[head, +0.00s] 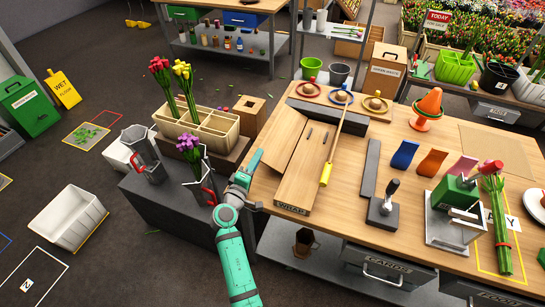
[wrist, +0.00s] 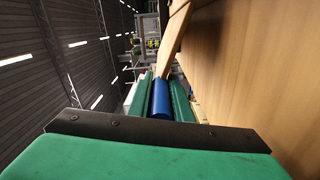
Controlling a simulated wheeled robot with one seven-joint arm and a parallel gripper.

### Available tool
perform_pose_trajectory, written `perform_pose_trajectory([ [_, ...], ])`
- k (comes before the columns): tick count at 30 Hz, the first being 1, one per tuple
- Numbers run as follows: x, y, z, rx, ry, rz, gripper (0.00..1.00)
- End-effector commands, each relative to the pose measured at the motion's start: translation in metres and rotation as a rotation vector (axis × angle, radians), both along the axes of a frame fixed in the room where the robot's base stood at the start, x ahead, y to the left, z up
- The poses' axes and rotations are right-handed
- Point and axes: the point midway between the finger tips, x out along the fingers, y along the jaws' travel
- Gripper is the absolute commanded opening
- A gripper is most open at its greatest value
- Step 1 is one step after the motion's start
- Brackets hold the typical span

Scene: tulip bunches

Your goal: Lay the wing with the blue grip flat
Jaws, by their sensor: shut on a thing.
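The wooden wrap stand (head: 302,178) is on the table, with a "WRAP" label at its front. Its left wing (head: 284,138) is a wooden board that looks slanted; its exact angle is hard to tell. The blue grip (wrist: 161,98) lies between the green fingers of my gripper (wrist: 160,100) in the wrist view. In the head view my gripper (head: 254,160) is at the left wing's outer edge and hides the blue grip. The right wing (head: 342,125) shows as a narrow wooden edge, with a yellow grip (head: 326,174) near its front end.
A dark tool with a knob (head: 384,208) stands right of the stand. Three ringed spools (head: 341,97) are behind it. Purple tulips (head: 190,146) and a wooden crate of tulips (head: 197,128) stand close left of my gripper. A green press (head: 455,200) is farther right.

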Motion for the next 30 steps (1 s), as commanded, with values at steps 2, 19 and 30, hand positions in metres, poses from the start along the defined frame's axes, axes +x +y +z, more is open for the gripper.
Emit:
perform_pose_trajectory([
  [2,-0.002,0.009,-0.005,-0.011,0.010,0.010,0.00],
  [19,-0.002,0.017,-0.006,-0.027,0.017,0.019,0.26],
  [30,-0.002,0.015,-0.004,-0.027,0.013,0.018,0.37],
])
